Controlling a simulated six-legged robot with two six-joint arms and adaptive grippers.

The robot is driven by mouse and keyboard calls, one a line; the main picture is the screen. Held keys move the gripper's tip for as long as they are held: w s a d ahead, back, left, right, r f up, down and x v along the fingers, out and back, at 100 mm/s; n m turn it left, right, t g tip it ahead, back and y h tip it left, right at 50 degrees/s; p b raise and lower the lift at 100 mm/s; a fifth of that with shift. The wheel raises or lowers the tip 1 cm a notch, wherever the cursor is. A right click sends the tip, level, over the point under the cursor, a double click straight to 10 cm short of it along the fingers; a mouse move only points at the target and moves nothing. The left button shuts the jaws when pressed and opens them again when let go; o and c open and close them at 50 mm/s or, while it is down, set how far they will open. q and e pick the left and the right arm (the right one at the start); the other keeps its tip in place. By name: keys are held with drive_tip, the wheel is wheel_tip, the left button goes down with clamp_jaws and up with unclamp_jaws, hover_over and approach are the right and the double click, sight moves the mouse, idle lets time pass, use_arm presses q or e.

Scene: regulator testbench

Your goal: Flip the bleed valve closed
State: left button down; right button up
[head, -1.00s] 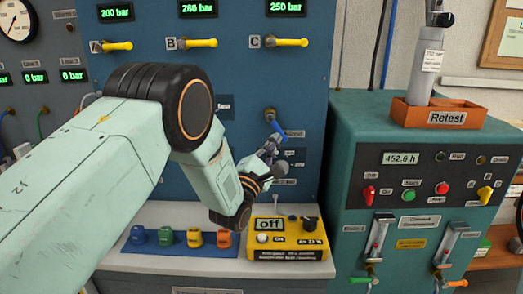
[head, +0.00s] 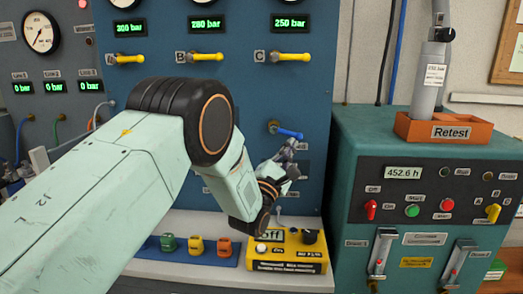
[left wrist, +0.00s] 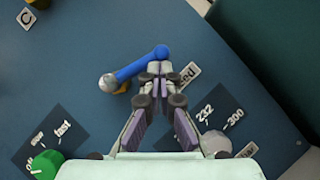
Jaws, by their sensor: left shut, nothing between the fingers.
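The bleed valve's blue lever (head: 289,133) is on the blue panel below the yellow lever C. In the head view it points right and slightly down from its pivot. In the left wrist view the lever (left wrist: 137,69) runs from a silver pivot at left to a blue end at right. My left gripper (head: 292,146) is just below the lever's outer end. Its fingertips (left wrist: 160,69) are together and empty, close against the lever's end; I cannot tell whether they touch. A label (left wrist: 188,74) beside them is partly hidden. My right gripper is not in view.
A green knob (left wrist: 45,165) and a grey knob (left wrist: 215,144) flank my gripper on the panel. Below stands a yellow box (head: 288,252) with a display. A teal cabinet (head: 345,150) is at right, bearing the orange Retest tray (head: 408,129).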

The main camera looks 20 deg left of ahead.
use_arm(q)
drive_tip(key=shift+w+d+r, duration=0.1)
drive_tip(key=shift+d+r, duration=0.25)
drive_tip(key=shift+r, duration=0.05)
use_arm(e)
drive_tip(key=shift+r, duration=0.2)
use_arm(q)
drive_tip(key=shift+d+r, duration=0.1)
drive_tip(key=shift+r, duration=0.05)
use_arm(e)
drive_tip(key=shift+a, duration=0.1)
use_arm(q)
drive_tip(key=s+d+f+b, duration=0.2)
drive_tip(key=s+f, duration=0.7)
drive_tip(key=shift+f, duration=0.25)
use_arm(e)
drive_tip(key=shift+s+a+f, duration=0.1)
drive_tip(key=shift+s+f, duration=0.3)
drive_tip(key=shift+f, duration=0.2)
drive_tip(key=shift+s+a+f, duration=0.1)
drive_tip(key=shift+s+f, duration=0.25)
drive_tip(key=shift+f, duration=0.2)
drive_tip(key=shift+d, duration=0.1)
use_arm(q)
drive_tip(key=shift+a, duration=0.1)
